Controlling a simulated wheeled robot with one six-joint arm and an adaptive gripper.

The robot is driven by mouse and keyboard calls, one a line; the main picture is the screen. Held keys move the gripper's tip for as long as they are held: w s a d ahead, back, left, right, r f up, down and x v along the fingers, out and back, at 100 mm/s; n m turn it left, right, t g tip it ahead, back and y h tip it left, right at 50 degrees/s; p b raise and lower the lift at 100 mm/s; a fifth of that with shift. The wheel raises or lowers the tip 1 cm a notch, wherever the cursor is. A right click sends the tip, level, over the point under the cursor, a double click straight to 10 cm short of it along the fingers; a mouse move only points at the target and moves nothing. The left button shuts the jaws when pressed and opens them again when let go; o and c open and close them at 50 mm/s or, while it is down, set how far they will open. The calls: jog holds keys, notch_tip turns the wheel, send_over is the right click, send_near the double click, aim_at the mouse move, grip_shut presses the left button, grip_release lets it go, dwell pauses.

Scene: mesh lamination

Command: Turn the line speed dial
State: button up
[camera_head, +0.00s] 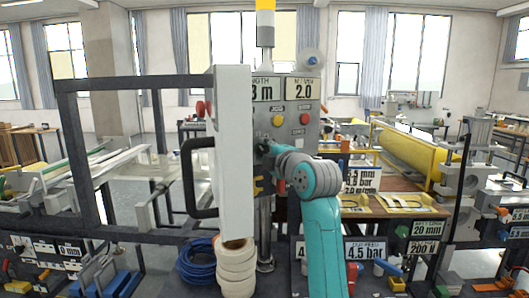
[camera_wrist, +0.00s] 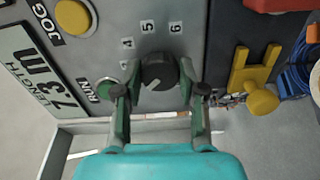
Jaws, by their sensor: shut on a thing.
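The line speed dial (camera_wrist: 158,71) is a round black knob with a pale pointer mark, on a grey control panel (camera_head: 290,95). The pointer mark faces toward my gripper's palm, on the lower side of the knob. In the head view my gripper (camera_head: 266,147) reaches the panel's lower part and hides the dial.
A green RUN button (camera_wrist: 108,91) sits close to the left finger. A yellow JOG button (camera_wrist: 73,16) and a yellow bracket with a knob (camera_wrist: 258,90) are nearby. A white upright panel with a black handle (camera_head: 233,150) stands just left of my gripper.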

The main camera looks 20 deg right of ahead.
jog(key=shift+f, duration=0.1)
jog(key=o, duration=1.1)
jog(key=shift+o, duration=0.2)
jog(key=v, duration=1.2)
